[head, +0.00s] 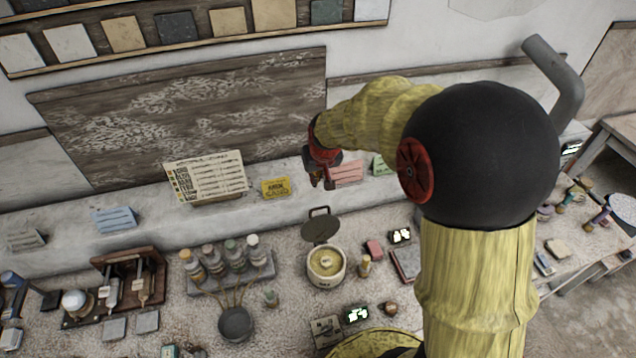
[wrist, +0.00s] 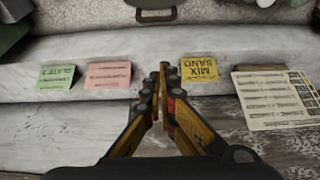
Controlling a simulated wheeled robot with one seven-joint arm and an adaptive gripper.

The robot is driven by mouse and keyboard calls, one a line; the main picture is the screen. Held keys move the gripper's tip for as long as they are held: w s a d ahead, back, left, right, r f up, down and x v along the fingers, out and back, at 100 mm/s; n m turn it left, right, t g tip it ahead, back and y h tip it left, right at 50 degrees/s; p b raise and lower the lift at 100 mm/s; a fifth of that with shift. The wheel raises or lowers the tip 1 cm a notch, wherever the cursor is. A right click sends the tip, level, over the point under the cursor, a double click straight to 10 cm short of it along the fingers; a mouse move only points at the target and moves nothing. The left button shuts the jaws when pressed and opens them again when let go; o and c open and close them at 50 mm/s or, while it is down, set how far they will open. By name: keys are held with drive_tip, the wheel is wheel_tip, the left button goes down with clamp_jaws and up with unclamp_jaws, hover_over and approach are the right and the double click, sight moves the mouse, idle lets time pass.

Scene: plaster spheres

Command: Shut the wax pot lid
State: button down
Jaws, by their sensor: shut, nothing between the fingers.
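The wax pot (head: 326,267) is a small cream pot with yellowish wax inside, on the workbench at the centre of the head view. Its dark round lid (head: 321,229) stands open, raised at the pot's back edge, with a loop handle on top.
Paint bottles (head: 230,258) in a rack stand left of the pot, with a ladle pan (head: 236,322) in front. A small wooden-topped bottle (head: 364,265) is close on the right. A yellow card (head: 276,188) and a large chart (head: 206,177) stand on the ledge behind.

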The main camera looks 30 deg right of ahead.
wheel_tip(320, 180, down, 8)
drive_tip(key=p, duration=0.1)
drive_tip(key=shift+s+f, duration=0.15)
drive_tip(key=shift+s, duration=0.05)
idle(0.3)
